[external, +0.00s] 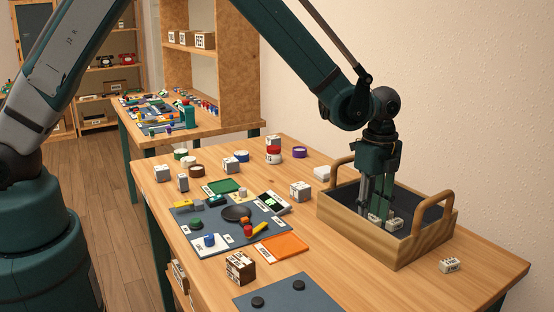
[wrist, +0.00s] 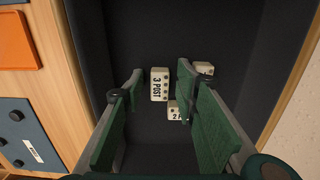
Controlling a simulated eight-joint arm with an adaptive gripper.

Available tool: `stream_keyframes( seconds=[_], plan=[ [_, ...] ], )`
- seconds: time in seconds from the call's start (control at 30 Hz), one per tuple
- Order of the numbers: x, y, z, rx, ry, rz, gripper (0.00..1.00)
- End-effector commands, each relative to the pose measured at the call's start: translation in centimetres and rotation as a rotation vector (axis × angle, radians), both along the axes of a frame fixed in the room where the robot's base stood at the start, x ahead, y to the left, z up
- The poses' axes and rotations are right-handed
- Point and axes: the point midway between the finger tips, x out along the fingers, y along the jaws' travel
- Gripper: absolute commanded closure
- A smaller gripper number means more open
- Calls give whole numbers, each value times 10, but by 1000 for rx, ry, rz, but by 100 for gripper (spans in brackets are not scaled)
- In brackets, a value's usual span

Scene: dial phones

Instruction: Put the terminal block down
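My gripper (external: 376,208) points down into the wooden tote with a dark lining (external: 395,250). In the wrist view my gripper (wrist: 160,78) is open, with a white terminal block marked 3 POST (wrist: 159,84) between its fingertips and a gap on each side. A second white block, its label partly covered and starting with 2 (wrist: 174,110), lies beside it near the right finger. A third white block (wrist: 204,68) lies just beyond the right fingertip. In the external view, white blocks (external: 395,224) show on the tote floor beside the fingers. Another white terminal block (external: 450,266) lies on the table outside.
The tote's arched handles (external: 433,208) and walls surround my gripper closely. To the left are a grey mat (external: 185,212) with tools, an orange tray (external: 283,247), a brown box (external: 240,267) and several small boxes. The front right tabletop is mostly clear.

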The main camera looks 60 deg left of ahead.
Motion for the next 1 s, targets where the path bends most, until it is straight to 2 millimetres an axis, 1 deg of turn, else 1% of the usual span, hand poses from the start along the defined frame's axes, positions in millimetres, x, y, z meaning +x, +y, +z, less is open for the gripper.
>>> stream_keyframes(
  seconds=[0.27,0.47,0.67,0.8,1.0],
  plan=[
    [0,0,4,0,0,0,70],
    [0,0,21,0,0,0,70],
    [0,0,51,0,0,0,70],
    [-1,0,74,0,0,0,70],
    [0,0,103,0,0,0,70]
  ],
)
